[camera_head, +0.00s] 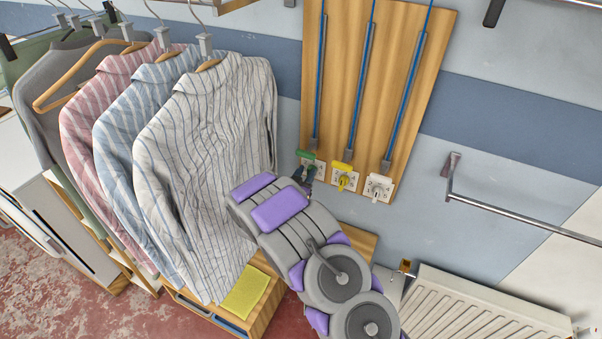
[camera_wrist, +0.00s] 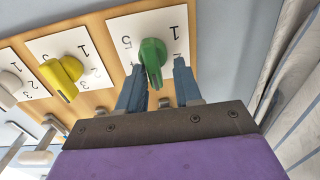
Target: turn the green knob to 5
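The green knob (camera_wrist: 152,60) is a long handle on a white dial plate (camera_wrist: 170,22), the rightmost of three in the wrist view, where numbers appear upside down. My gripper (camera_wrist: 159,66) is open, with one blue-grey finger on each side of the knob's near end. The left finger looks very close to the knob; a gap shows at the right one. I cannot tell whether either touches. In the head view, my gripper (camera_head: 309,174) covers most of the knob.
Yellow (camera_head: 344,182) and white (camera_head: 378,190) knobs sit to the right on the same wooden board (camera_head: 335,60). Striped shirts (camera_head: 205,150) hang close to my arm on the left. A radiator (camera_head: 480,305) and a metal rail (camera_head: 520,217) are at right.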

